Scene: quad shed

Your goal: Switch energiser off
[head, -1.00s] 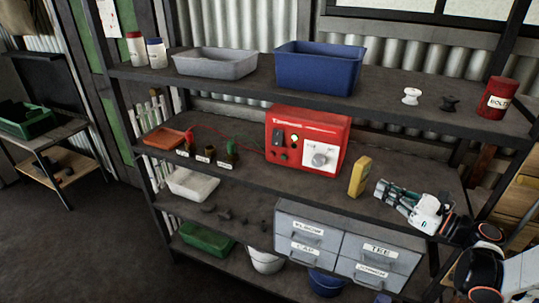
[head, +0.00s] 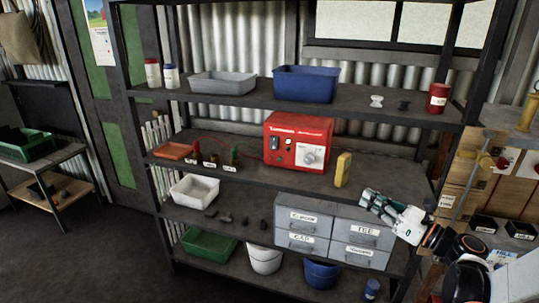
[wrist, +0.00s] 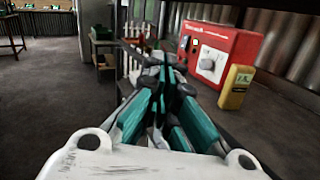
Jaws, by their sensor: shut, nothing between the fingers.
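The energiser is a red box (head: 299,142) with a white panel and a round knob (head: 310,157) on its front right. A dark rocker switch (head: 276,141) sits on its left front. It stands on the middle shelf (head: 375,172). In the wrist view the energiser (wrist: 219,54) is ahead and to the right, its knob (wrist: 207,65) facing me. My gripper (head: 367,196) is shut and empty, in front of the shelf, to the right of and lower than the energiser, not touching it. It also shows in the wrist view (wrist: 165,62). The switch's position is too small to tell.
A yellow tester-like box (head: 343,169) stands right of the energiser, near my gripper. Small labelled pots (head: 212,160) and an orange tray (head: 176,150) stand to its left, with thin wires. Grey drawers (head: 333,238) are below.

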